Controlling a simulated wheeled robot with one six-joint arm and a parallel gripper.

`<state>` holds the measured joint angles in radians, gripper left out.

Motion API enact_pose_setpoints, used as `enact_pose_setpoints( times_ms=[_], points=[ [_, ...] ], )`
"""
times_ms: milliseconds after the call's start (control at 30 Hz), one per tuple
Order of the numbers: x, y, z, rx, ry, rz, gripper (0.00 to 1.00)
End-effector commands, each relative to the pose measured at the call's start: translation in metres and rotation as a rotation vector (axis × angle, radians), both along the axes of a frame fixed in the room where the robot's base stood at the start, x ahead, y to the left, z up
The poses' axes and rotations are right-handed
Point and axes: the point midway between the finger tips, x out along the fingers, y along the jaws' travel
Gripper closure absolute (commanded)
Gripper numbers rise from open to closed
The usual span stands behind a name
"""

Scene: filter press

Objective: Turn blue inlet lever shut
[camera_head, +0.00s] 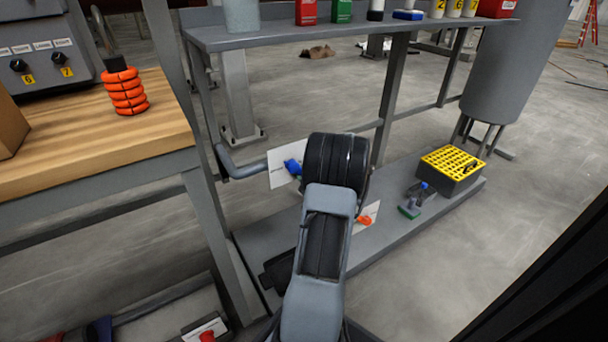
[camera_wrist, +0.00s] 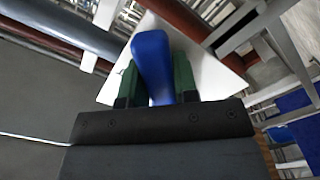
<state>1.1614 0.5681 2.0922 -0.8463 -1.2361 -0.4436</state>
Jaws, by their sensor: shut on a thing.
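The blue inlet lever (camera_wrist: 153,62) stands between the two green-padded fingers of my gripper (camera_wrist: 157,85) in the wrist view. The gripper is shut on it. A white plate (camera_wrist: 208,72) lies behind the lever. In the head view the blue lever (camera_head: 292,167) shows in front of the white label plate (camera_head: 277,177), at the grey pipe below the upper shelf. My arm hides the fingers there and part of the plate. The lever's exact angle to the pipe is hard to tell.
An orange lever (camera_head: 365,220) with a white plate sits lower right of my arm. A wooden bench (camera_head: 90,150) is at left, a grey tank (camera_head: 510,65) at right.

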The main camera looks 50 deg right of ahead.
Motion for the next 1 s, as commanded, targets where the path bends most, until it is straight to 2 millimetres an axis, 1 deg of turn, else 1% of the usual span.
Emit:
enact_pose_setpoints(
  times_ms=[167, 200, 433, 667, 767, 867, 1000],
  points=[
    [0.000, 0.000, 0.001, -0.010, 0.003, 0.001, 1.00],
    [0.000, -0.001, 0.001, -0.010, 0.003, 0.001, 0.68],
    [0.000, -0.001, 0.001, -0.006, 0.001, 0.000, 0.47],
    [-0.001, 0.000, 0.001, -0.004, 0.001, -0.001, 0.47],
    [-0.005, 0.001, 0.001, -0.003, 0.001, -0.001, 0.47],
    [-0.017, 0.005, 0.003, -0.001, 0.000, -0.004, 0.47],
    [-0.043, 0.015, 0.004, -0.001, 0.001, -0.005, 0.47]
  ],
)
